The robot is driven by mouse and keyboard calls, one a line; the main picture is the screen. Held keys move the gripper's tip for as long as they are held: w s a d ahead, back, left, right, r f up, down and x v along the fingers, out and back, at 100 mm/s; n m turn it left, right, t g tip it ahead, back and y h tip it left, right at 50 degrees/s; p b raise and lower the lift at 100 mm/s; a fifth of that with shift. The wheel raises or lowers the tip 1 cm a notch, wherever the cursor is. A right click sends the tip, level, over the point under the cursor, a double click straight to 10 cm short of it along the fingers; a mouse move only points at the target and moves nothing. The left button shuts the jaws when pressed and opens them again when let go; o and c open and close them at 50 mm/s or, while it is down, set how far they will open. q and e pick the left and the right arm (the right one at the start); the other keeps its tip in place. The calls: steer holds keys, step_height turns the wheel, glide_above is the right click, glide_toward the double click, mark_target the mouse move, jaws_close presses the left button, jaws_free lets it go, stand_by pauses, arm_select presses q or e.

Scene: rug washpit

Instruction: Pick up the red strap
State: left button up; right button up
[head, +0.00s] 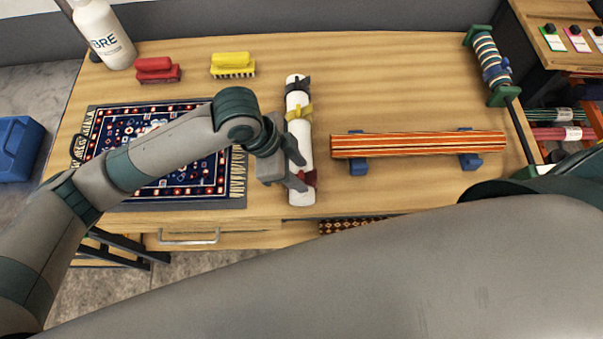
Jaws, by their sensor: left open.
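A white roll (300,130) lies on the wooden table, its length running away from me. A black strap (298,84) and a yellow strap (298,111) are around its far part. The red strap (310,178), dark red, shows at the right side of the roll's near part; the rest of it is hidden behind my gripper. My left gripper (303,174) is open over the near part of the roll, its fingertips close to the red strap. I cannot tell whether they touch it. My right gripper is out of view.
A patterned rug (210,185) lies on the left under my left arm. A red brush (157,70), a yellow brush (233,65) and a white bottle (103,35) stand at the back. A striped orange roll (415,144) rests on blue supports at right. My large arm link fills the foreground.

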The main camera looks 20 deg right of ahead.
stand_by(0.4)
arm_select(q)
jaws_close()
steer(key=shift+r, duration=0.15)
steer(key=shift+r+b, duration=0.45)
steer(key=shift+r, duration=0.1)
step_height(320, 180, up, 2)
steer(key=shift+r+b, duration=0.25)
steer(key=shift+b, duration=0.35)
steer(key=s+d+r+b, duration=0.3)
steer(key=s+d+r, duration=0.4)
steer(key=d, duration=0.1)
steer(key=shift+s+d, duration=0.3)
steer(key=shift+d, duration=0.1)
